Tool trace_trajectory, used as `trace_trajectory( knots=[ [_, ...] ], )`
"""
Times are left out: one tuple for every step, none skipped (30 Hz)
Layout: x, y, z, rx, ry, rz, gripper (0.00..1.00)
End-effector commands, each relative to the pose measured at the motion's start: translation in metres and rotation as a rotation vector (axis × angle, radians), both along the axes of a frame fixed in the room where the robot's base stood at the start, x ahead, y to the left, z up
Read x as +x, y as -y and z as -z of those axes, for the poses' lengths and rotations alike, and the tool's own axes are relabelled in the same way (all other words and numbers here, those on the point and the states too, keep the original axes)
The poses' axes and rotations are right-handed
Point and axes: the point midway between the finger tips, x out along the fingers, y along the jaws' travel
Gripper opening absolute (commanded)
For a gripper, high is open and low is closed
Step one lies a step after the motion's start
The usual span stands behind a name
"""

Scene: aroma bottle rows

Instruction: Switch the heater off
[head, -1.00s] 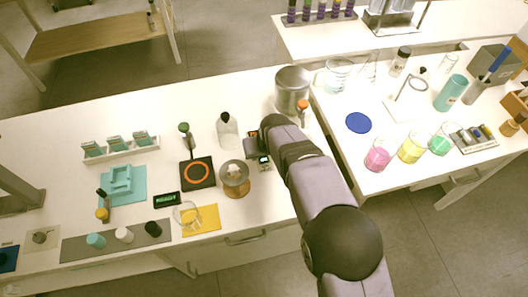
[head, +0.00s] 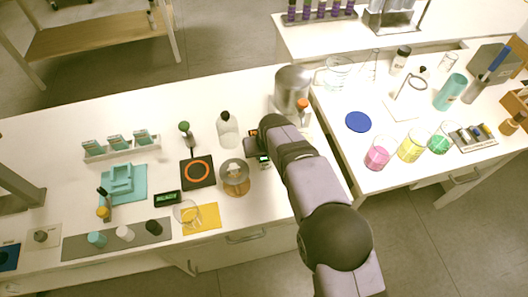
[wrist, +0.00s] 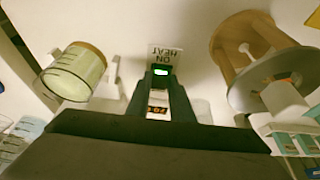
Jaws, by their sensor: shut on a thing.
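The heater plate (head: 197,171) is a black square with a glowing orange ring, left of my arm in the head view. A small switch unit with a green-lit part (wrist: 160,71) shows in the wrist view, beside an upside-down label (wrist: 166,53) reading HEAT ON. My gripper (wrist: 157,88) is shut on this switch, one dark finger on each side. A small display with glowing red-orange digits (wrist: 157,110) shows between the fingers.
A round-topped wooden stand (head: 236,188) is close left of my gripper. A clear bottle with a dark cap (head: 227,130) and a metal pot (head: 292,90) are near my wrist. A yellow mat (head: 207,219) lies in front. A beaker with yellowish contents (wrist: 75,70) shows in the wrist view.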

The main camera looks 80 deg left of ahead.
Motion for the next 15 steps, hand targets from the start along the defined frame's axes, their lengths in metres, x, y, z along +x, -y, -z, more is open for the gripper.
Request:
trace_trajectory(
  knots=[
    [0.0,-0.002,-0.0004,-0.007,0.0,0.0,0.0],
    [0.0,-0.0025,-0.0002,-0.014,0.0,0.0,0.0],
    [0.0,-0.0032,-0.0006,-0.024,0.0,0.0,0.0],
    [0.0,-0.0036,-0.0008,-0.031,0.0,0.0,0.0],
    [0.0,-0.0038,-0.0007,-0.039,0.0,0.0,0.0],
    [0.0,-0.004,-0.0011,-0.049,0.0,0.0,0.0],
    [0.0,-0.0043,-0.0015,-0.055,0.0,0.0,0.0],
    [0.0,-0.004,-0.0011,-0.061,0.0,0.0,0.0],
    [0.0,-0.004,-0.0016,-0.068,0.0,0.0,0.0],
    [0.0,-0.0039,-0.0018,-0.072,0.0,0.0,0.0],
    [0.0,-0.0041,-0.0022,-0.074,0.0,0.0,0.0],
    [0.0,-0.0039,-0.0022,-0.077,0.0,0.0,0.0],
    [0.0,-0.0036,-0.0021,-0.079,0.0,0.0,0.0],
    [0.0,-0.0034,-0.0021,-0.081,0.0,0.0,0.0],
    [0.0,-0.0033,-0.002,-0.081,0.0,0.0,0.0]
  ],
)
